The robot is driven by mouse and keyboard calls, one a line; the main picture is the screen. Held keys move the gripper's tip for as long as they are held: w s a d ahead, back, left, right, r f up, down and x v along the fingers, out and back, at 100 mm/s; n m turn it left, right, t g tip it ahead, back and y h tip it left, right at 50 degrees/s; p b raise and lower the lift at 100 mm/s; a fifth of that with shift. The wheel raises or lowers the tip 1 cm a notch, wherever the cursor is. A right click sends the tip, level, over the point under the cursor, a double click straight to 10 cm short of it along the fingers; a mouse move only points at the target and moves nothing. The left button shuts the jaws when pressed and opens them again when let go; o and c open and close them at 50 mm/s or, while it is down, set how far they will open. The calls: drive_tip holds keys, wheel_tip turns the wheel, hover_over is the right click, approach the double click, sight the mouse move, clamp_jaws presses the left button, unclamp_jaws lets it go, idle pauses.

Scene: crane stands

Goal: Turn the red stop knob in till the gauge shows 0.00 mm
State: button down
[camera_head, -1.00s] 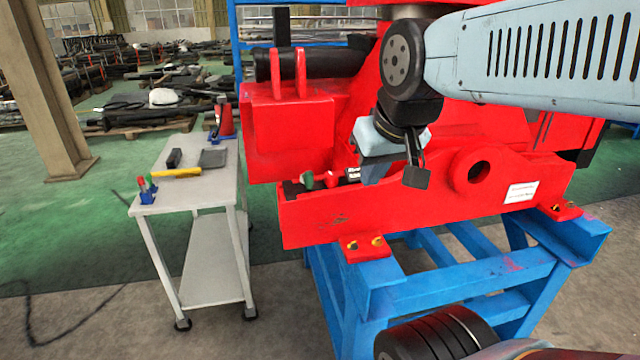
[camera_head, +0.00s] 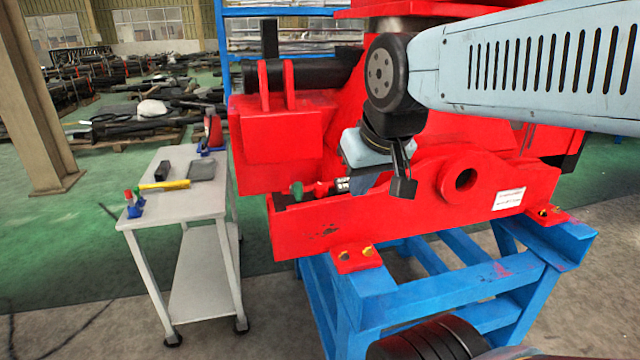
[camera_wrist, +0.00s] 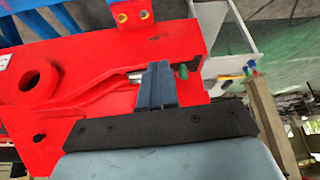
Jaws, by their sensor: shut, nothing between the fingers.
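The red stop knob (camera_head: 322,188) sits in a recess of the red crane frame (camera_head: 330,228) in the head view, between a green knob (camera_head: 297,190) and a small silver-and-dark part (camera_head: 342,185). The green knob also shows in the wrist view (camera_wrist: 181,71), as does the silver part (camera_wrist: 134,76). My gripper (camera_wrist: 158,66) is shut and empty. Its fingers point at the recess and cover the space between silver part and green knob, so the red knob is hidden there. I cannot tell whether they touch it. No gauge reading is legible.
A grey trolley (camera_head: 200,208) stands to the left with a yellow-handled hammer (camera_head: 165,184) and other small items on it. The crane frame rests on a blue stand (camera_head: 440,300). A raised red lug with a round hole (camera_head: 466,180) is right of my gripper.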

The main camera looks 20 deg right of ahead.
drive_tip(key=c, duration=1.8)
unclamp_jaws()
drive_tip(key=shift+o, duration=0.7)
drive_tip(key=shift+w+r, duration=0.1)
drive_tip(key=shift+w, duration=0.05)
drive_tip(key=shift+o, duration=0.8)
drive_tip(key=shift+w+r+n, duration=0.2)
drive_tip(key=shift+w+n, duration=0.1)
drive_tip(key=o, duration=0.8)
drive_tip(key=w+r+n+g, duration=0.1)
drive_tip(key=w+n, duration=0.1)
drive_tip(key=w, duration=0.1)
drive_tip(key=w+r+n+g, duration=0.1)
drive_tip(key=w+n, duration=0.1)
drive_tip(key=w, duration=0.2)
drive_tip(key=w+r+n+g, duration=0.1)
drive_tip(key=w+n, duration=0.1)
drive_tip(key=w, duration=0.1)
drive_tip(key=shift+w+d+n, duration=0.3)
drive_tip(key=shift+d, duration=0.1)
drive_tip(key=shift+o, duration=0.2)
drive_tip(key=n+g, duration=0.3)
drive_tip(key=n, duration=0.4)
hover_over(322, 185)
wheel_tip(322, 185, down, 2)
wheel_tip(322, 185, down, 13)
drive_tip(key=shift+f, duration=0.2)
drive_tip(key=shift+c, duration=0.4)
drive_tip(key=c, duration=1)
